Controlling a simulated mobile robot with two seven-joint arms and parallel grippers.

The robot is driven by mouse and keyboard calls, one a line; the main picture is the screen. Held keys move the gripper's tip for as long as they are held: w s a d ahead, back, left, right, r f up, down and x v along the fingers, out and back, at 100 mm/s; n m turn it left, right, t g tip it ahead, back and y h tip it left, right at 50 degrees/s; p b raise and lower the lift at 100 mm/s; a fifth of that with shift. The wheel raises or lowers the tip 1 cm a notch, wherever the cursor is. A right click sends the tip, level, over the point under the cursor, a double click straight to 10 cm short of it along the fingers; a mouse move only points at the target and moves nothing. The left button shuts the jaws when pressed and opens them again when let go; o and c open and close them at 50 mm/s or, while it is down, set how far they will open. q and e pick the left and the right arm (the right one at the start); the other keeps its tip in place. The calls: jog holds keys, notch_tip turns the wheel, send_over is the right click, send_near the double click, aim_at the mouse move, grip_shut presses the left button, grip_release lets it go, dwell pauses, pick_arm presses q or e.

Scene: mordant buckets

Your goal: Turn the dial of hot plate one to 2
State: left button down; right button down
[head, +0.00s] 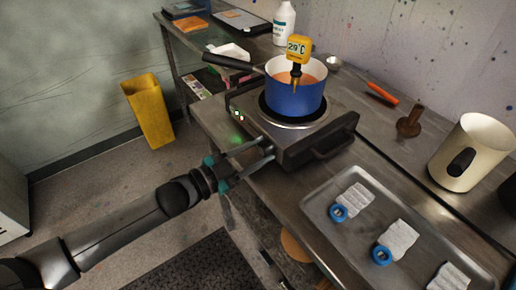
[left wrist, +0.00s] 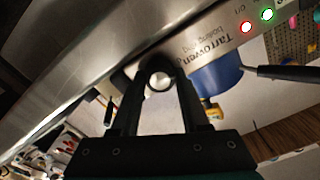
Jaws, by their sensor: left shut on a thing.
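The hot plate (head: 328,128) is a dark metal unit on the steel bench with a blue pot (head: 293,97) on its round plate. My left gripper (head: 262,153) reaches its control side from the left. In the left wrist view the fingers (left wrist: 157,72) meet at the panel, shut on a dark rounded thing that seems to be the dial. The fingers mostly cover it, so its number and pointer cannot be read. A red light (left wrist: 246,28) and a green light (left wrist: 267,15) glow on the panel beside the Tarrowen lettering. My right gripper is not in view.
A yellow thermometer (head: 299,47) reading about 29°C stands in the pot. The pot's handle (head: 227,62) points left. A metal tray (head: 398,220) with cloth pieces and blue rings lies in front right. A cream vessel (head: 468,152) stands at the right. A yellow bin (head: 149,110) is on the floor.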

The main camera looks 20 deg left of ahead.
pick_arm(q)
jog(key=m, duration=0.3)
jog(key=shift+p, duration=0.35)
jog(key=m, duration=0.2)
jog(key=shift+m, duration=0.3)
jog(key=m, duration=0.5)
jog(key=shift+c, duration=2)
grip_release()
